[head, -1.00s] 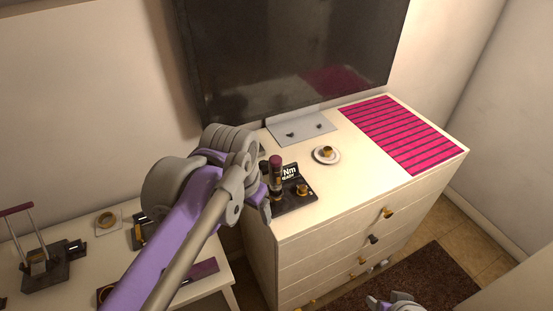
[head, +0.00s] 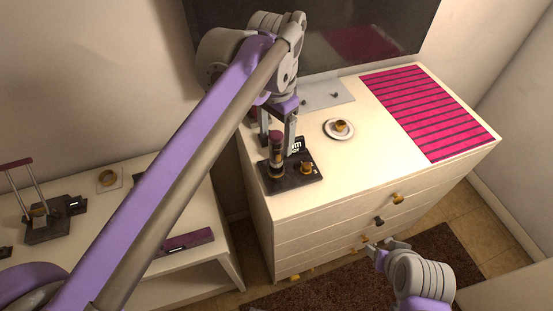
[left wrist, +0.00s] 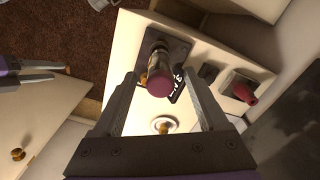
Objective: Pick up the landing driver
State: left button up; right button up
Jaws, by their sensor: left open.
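The landing driver (head: 276,150), a dark cylinder with a maroon cap, stands upright in a black base (head: 303,175) with a small lit display, at the left end of the dresser top. In the left wrist view the driver (left wrist: 159,72) shows between the two fingers, nearer the left one. My left gripper (head: 278,138) points down over it, open, with fingers near its upper part; I cannot tell if either touches. My right gripper (head: 386,248) is open and empty, low in front of the dresser.
A white saucer (head: 329,133) with a brass piece sits right of the base. A pink striped mat (head: 430,110) covers the dresser's right end. A grey plate (head: 325,97) lies behind. A lower white table (head: 185,262) stands at left.

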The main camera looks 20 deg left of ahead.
aim_at(276, 149)
pick_arm(q)
notch_tip(276, 149, down, 5)
jog(key=shift+w+r, duration=0.1)
jog(key=shift+r, duration=0.1)
grip_shut()
dwell(0.3)
